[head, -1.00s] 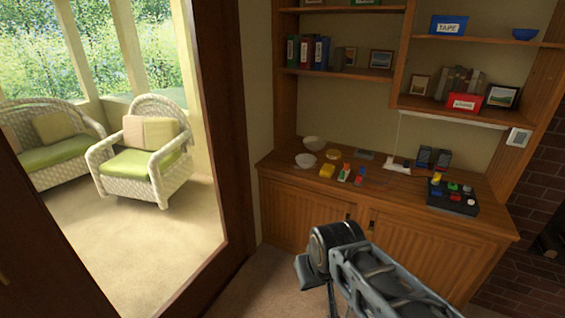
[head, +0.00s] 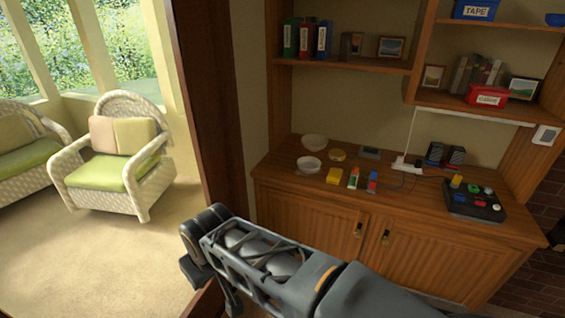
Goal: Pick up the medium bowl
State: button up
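Two pale bowls stand at the left end of the wooden cabinet top. One bowl (head: 315,142) is at the back, and a whiter bowl (head: 308,164) is just in front of it. A small blue bowl (head: 555,20) shows partly at the right edge on the upper shelf. I cannot tell for sure which is the medium one. My arm reaches from the lower right toward the left, in front of the cabinet and apart from the bowls. Its dark end parts (head: 208,278) hang low at the left; the fingers cannot be made out clearly.
A yellow round dish (head: 338,155), a yellow block (head: 334,175) and small bottles (head: 353,178) stand close right of the bowls. A black button box (head: 473,202) is at the right. Shelves (head: 345,64) overhang the cabinet top (head: 420,205). A dark door frame (head: 212,120) stands left.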

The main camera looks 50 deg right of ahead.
aim_at(309, 165)
jog(key=z, duration=0.15)
jog(key=i, duration=0.8)
jog(key=z, duration=1.05)
jog(key=i, duration=0.75)
jog(key=z, duration=0.75)
